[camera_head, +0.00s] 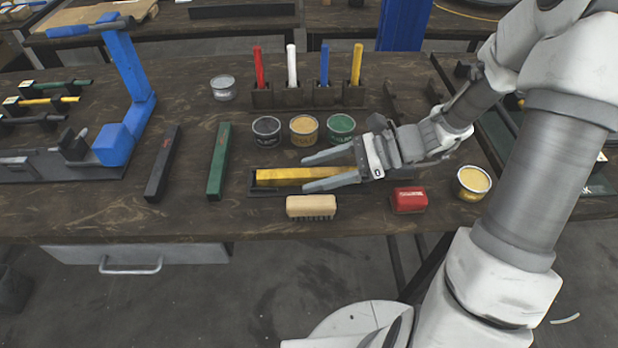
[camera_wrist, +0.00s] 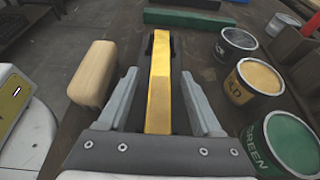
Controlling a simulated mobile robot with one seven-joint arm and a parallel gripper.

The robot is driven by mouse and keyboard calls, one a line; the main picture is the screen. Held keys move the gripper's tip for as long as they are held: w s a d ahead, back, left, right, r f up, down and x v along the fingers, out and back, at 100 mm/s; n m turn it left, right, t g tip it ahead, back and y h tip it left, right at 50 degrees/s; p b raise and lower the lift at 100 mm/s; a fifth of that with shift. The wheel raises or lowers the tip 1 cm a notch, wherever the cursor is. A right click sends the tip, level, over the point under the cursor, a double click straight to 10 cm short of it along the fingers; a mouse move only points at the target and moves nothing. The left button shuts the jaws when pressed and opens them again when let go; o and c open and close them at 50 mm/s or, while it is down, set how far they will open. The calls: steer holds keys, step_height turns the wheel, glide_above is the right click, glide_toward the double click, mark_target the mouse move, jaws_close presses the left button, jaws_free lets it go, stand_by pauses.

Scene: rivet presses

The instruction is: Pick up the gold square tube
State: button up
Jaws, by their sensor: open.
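The gold square tube (camera_head: 290,175) lies in a dark tray (camera_head: 253,189) near the middle of the workbench. In the wrist view the tube (camera_wrist: 160,85) runs lengthwise up the picture, between my two fingers. My gripper (camera_head: 318,170) comes in from the right and is open, with one finger on each side of the tube. In the wrist view both fingers of my gripper (camera_wrist: 162,100) stand apart from the tube, with gaps visible on both sides. The right end of the tube is hidden by my gripper in the head view.
A brush (camera_head: 311,206) lies close in front of the tray. Black (camera_head: 266,131), gold (camera_head: 304,130) and green (camera_head: 341,128) paint cans stand close behind. A red block (camera_head: 409,199) and an open yellow can (camera_head: 473,182) are at right. Green (camera_head: 219,160) and black (camera_head: 163,165) tubes lie at left.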

jaws_close()
stand_by(0.3)
steer(key=shift+r, duration=0.1)
